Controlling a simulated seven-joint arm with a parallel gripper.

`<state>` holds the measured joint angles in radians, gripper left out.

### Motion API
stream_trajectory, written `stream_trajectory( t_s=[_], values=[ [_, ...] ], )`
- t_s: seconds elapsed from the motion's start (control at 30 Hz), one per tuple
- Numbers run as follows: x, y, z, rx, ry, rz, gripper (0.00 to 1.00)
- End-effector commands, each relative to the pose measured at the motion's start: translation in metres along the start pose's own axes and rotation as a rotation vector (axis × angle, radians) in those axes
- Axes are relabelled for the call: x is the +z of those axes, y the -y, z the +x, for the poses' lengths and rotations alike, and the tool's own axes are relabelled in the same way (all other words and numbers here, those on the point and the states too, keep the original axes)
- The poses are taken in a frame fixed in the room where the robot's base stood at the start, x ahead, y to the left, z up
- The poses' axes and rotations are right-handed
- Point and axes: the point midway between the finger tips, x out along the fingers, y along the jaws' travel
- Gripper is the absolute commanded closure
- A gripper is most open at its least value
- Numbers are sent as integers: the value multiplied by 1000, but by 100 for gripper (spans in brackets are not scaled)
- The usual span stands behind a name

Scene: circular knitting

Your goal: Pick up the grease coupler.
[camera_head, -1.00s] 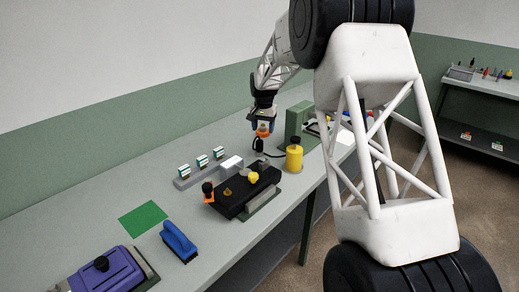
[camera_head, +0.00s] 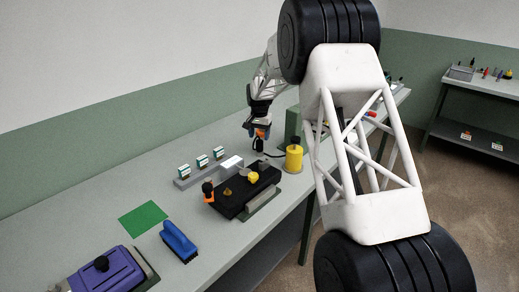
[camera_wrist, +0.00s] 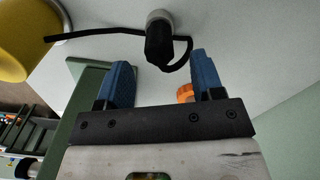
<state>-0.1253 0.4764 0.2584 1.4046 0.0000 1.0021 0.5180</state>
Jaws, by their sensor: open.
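What I take to be the grease coupler (camera_wrist: 158,45) is a black cylindrical piece with a grey round end, at the top middle of the wrist view. A black hose (camera_wrist: 95,34) runs beside it toward a yellow container (camera_wrist: 22,45). My gripper (camera_wrist: 163,78) has two blue fingers spread apart with nothing clearly between them. The coupler lies beyond the fingertips, roughly in line with the gap. In the head view my gripper (camera_head: 257,134) is low over the bench, left of the yellow container (camera_head: 293,158); the coupler is too small to make out there.
An orange round part (camera_wrist: 185,92) shows beside the right finger, partly hidden. A green block (camera_head: 293,125) stands close to my gripper. A black fixture (camera_head: 240,197), white-and-teal boxes on a rack (camera_head: 200,170), and a blue brush (camera_head: 179,243) occupy the nearer bench.

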Motion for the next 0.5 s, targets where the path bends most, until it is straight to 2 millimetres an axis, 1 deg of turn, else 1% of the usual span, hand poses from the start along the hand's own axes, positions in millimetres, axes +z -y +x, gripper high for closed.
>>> stream_trajectory(
  t_s=[0.13, 0.5],
  values=[
    [0, 0, 8, 0, 0, 0, 39],
    [0, 0, 11, 0, 0, 0, 39]
  ],
)
